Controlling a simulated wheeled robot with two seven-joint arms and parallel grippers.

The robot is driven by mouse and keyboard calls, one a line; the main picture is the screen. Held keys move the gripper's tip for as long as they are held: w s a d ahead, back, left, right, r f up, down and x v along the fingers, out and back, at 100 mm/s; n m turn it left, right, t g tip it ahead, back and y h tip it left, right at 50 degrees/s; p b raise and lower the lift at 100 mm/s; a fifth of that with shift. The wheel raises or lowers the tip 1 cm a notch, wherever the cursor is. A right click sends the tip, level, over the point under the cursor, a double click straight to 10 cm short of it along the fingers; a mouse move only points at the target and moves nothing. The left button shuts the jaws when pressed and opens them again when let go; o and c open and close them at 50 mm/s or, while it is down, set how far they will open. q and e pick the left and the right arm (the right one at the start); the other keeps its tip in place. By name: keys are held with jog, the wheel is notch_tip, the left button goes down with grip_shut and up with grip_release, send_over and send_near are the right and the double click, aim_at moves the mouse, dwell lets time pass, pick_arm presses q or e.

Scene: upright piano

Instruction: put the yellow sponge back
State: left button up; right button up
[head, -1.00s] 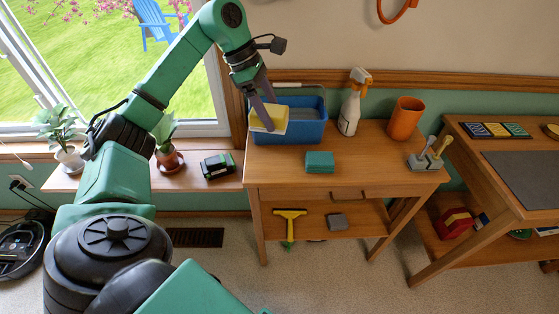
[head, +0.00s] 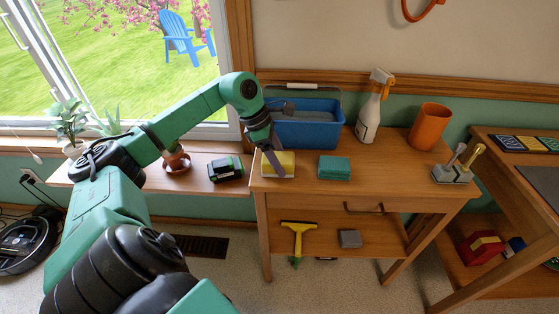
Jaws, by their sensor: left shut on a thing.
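The yellow sponge (head: 281,162), with a pale lower layer, is at the left end of the wooden table's top (head: 375,160), in front of the blue bucket (head: 308,128). My left gripper (head: 273,160) is shut on the sponge, its fingers hiding the sponge's left part. The sponge looks level and at or just above the tabletop; I cannot tell if it touches. A green sponge stack (head: 334,168) lies to its right, with a gap between. My right gripper is not in view.
A spray bottle (head: 372,108) and an orange cup (head: 429,127) stand at the back of the table. A power-tool battery (head: 226,169) lies on the sill to the left. A yellow squeegee (head: 298,236) and a grey block (head: 349,238) are on the lower shelf.

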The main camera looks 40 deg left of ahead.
pick_arm(q)
jog(key=shift+f, duration=0.15)
jog(key=o, duration=1.1)
jog(key=shift+o, duration=0.2)
jog(key=shift+r, duration=0.35)
jog(key=p+v, duration=0.1)
jog(key=v, duration=1)
jog(key=shift+a+r, duration=0.15)
jog(key=shift+r, duration=0.15)
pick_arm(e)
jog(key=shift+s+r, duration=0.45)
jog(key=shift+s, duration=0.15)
